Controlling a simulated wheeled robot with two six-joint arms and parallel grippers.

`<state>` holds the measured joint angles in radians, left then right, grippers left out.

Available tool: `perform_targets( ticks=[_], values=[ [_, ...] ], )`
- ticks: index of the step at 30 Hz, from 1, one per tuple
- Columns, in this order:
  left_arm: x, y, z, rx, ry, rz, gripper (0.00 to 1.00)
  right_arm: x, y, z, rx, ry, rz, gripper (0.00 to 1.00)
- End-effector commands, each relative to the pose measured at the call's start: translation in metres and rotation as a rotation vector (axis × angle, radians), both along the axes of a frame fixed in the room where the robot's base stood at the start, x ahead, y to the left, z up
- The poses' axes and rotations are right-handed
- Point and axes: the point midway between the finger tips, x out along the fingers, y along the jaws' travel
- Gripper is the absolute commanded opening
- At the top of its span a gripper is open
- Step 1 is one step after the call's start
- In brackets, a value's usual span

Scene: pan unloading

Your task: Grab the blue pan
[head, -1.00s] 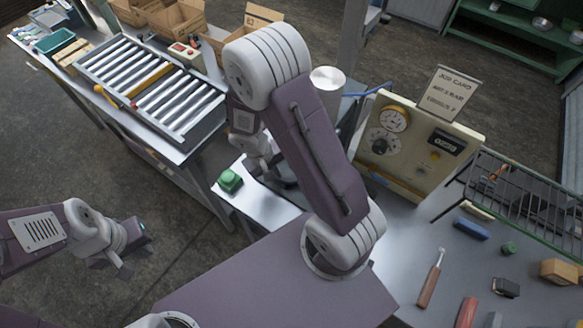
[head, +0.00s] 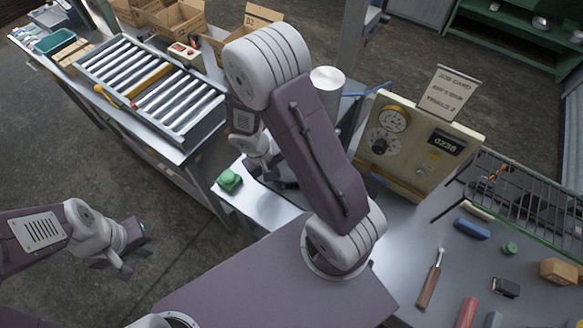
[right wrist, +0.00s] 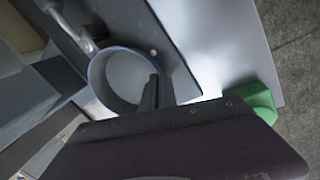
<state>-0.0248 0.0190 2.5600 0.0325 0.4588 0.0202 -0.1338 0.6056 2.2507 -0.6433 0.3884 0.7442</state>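A round, blue-rimmed vessel, which looks like the blue pan (right wrist: 118,101), shows in the right wrist view with a pale inside. My right gripper (right wrist: 157,92) has its dark fingertips over the pan's right rim. Whether they touch or close on it, I cannot tell. In the head view my right arm hides the pan and most of the right gripper. My left gripper (head: 138,249) is open and empty over the floor at the left, far from the pan.
A cream gauge panel (head: 420,150) stands right of my arm. A wire rack (head: 520,200) and several tools lie further right. A roller conveyor (head: 150,85) stands at upper left, with open floor below it.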

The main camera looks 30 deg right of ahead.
Motion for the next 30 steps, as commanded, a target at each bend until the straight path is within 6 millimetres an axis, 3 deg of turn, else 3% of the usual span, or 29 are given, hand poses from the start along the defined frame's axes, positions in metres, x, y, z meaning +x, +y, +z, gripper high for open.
perform_targets(
  ticks=[11,24,30],
  values=[
    [0.000,0.000,0.002,0.000,0.000,0.000,0.00,0.000,0.000,0.003,-0.001,0.000,0.000,0.00],
    [0.000,0.000,0.032,0.000,0.000,0.000,0.00,0.000,0.000,0.041,-0.001,-0.001,0.000,0.00],
    [0.000,0.000,0.020,0.000,0.000,0.000,0.00,-0.007,0.020,0.034,0.000,-0.001,0.004,0.00]
  ],
)
